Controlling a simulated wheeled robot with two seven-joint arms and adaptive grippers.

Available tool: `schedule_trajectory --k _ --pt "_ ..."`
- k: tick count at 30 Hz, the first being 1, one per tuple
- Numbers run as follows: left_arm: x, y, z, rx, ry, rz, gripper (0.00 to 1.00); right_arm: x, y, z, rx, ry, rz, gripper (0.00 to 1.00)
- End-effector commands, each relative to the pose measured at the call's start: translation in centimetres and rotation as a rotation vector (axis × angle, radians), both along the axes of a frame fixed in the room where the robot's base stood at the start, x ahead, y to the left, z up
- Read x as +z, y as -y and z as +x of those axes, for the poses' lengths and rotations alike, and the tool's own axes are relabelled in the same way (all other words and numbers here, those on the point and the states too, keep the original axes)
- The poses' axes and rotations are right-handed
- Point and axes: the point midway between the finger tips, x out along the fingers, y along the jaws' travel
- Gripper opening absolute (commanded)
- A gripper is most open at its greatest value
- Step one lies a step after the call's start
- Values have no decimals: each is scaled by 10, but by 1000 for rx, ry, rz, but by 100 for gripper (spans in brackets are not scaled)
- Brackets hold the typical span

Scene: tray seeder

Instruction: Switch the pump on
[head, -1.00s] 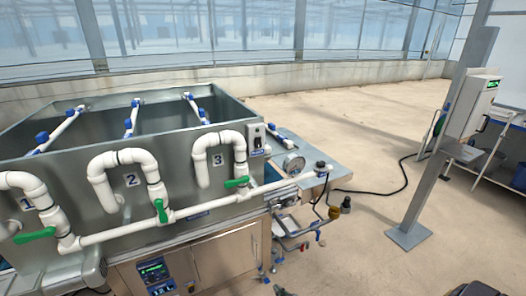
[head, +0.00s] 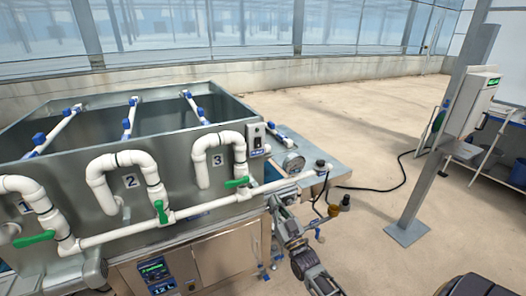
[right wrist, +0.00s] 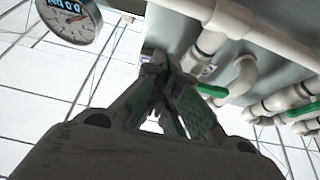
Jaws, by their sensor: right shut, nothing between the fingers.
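A small grey switch box (head: 255,134) with a dark face and a blue label under it is fixed to the tank's front wall, right of pipe 3. I cannot read its setting. My right gripper (head: 275,198) is below and a little right of the box, apart from it, just under the white pipe's right end. In the right wrist view the two fingers (right wrist: 160,66) are together with nothing between them. A small grey part with blue shows behind the fingertips, mostly hidden; I cannot tell if it is the switch. My left gripper is out of view.
White pipes (head: 130,232) with green valve handles cross the tank front. A post (head: 432,150) with a control cabinet stands at right.

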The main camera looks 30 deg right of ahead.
Motion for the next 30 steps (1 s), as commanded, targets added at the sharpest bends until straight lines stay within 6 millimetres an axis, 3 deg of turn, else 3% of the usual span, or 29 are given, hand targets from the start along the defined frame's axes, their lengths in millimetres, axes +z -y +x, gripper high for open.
schedule_trajectory --k 1,4,10,30 --pt "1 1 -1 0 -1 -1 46 22 0 -3 0 44 1 0" --pt "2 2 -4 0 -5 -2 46 56 1 -10 1 118 3 0" --pt "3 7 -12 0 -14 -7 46 97 2 -21 0 208 6 0" --pt "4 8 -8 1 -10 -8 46 108 3 -20 1 228 6 0"
